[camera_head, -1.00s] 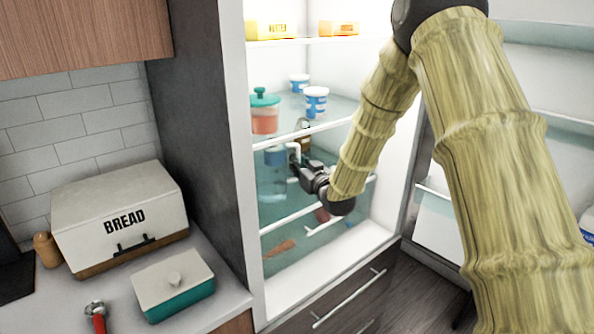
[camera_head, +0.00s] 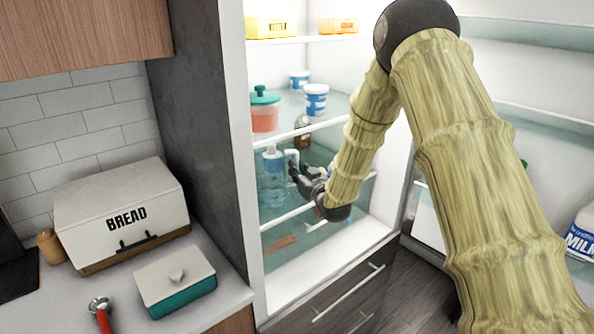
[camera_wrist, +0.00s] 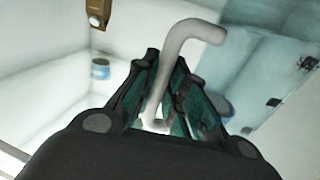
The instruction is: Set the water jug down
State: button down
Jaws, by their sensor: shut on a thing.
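The water jug (camera_head: 272,178) is a clear bluish vessel with a pale handle, inside the open fridge at the left of the lower shelf area in the head view. My gripper (camera_head: 298,176) is at its right side, shut on the handle. In the wrist view the pale curved handle (camera_wrist: 195,32) passes between the fingers of my gripper (camera_wrist: 166,75), and the bluish jug body (camera_wrist: 262,65) fills the upper right. The jug looks about upright. I cannot tell whether its base touches a shelf.
A brown bottle (camera_head: 302,132) is close behind my gripper. An orange item (camera_head: 279,244) lies lower down. The fridge's left wall (camera_head: 241,200) is near the jug. A milk jug (camera_head: 582,238) is at the right.

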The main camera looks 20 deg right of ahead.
jog(key=c, duration=1.5)
grip_release()
